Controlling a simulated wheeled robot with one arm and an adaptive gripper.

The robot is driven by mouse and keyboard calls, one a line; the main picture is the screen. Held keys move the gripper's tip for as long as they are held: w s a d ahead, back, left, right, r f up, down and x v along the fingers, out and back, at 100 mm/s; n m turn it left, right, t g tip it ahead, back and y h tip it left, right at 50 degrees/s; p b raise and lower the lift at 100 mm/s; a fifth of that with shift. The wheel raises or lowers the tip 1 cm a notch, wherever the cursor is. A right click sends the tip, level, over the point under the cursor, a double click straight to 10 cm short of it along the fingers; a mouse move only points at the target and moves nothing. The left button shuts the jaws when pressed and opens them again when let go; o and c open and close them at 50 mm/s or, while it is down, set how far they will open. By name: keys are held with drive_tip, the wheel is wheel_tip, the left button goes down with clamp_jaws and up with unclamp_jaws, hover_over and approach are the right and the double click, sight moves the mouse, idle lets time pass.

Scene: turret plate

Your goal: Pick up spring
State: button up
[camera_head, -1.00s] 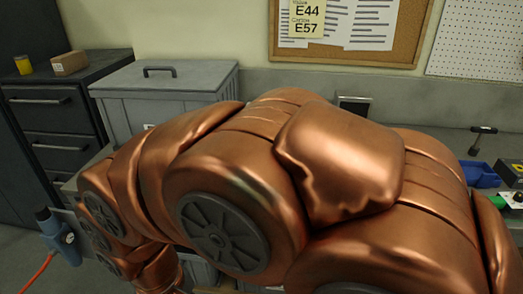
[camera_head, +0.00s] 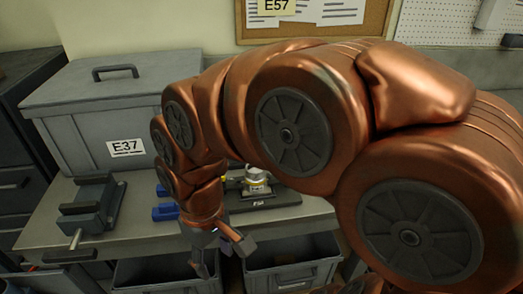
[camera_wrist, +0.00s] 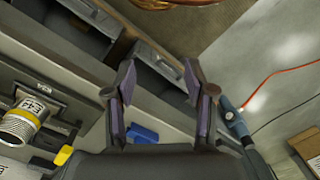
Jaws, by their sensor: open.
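I cannot make out a spring for certain in either view. A silver cylindrical part with a yellow label (camera_head: 256,180) sits on a black base on the bench in the head view, just right of my wrist. My gripper (camera_head: 222,255) hangs at the bench's front edge, fingers down. In the wrist view my gripper (camera_wrist: 158,77) is open with nothing between the fingers.
A grey bench (camera_head: 40,232) carries a dark vise (camera_head: 92,207), blue pieces (camera_head: 165,212) and a lidded grey box marked E37 (camera_head: 110,110). Grey bins (camera_head: 292,275) stand under its front edge. A blue tool with an orange cord (camera_wrist: 233,120) is in the wrist view.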

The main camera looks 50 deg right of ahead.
drive_tip(key=w+d+r+n+t+y+b, duration=0.1)
drive_tip(key=w+d+t+b, duration=0.1)
drive_tip(key=w+d, duration=0.65)
drive_tip(key=w+d+r+n+t+b, duration=0.15)
drive_tip(key=w+d, duration=0.35)
drive_tip(key=w, duration=0.7)
drive_tip(key=d+f, duration=0.1)
drive_tip(key=d, duration=0.7)
drive_tip(key=w+d+f+m+t+b, duration=0.1)
drive_tip(key=d+f, duration=0.1)
drive_tip(key=d, duration=0.6)
drive_tip(key=w+d+f+m+t, duration=0.1)
drive_tip(key=d, duration=0.7)
drive_tip(key=shift+w+d+f+h+b, duration=0.1)
drive_tip(key=shift+d+f+h+b, duration=0.1)
drive_tip(key=shift+h+b, duration=0.2)
drive_tip(key=shift+s+p+x, duration=0.2)
drive_tip(key=shift+p+x, duration=1.05)
drive_tip(key=shift+x, duration=2.2)
drive_tip(key=shift+a+f, duration=0.1)
drive_tip(key=shift+a, duration=0.05)
drive_tip(key=shift+c, duration=0.2)
clamp_jaws()
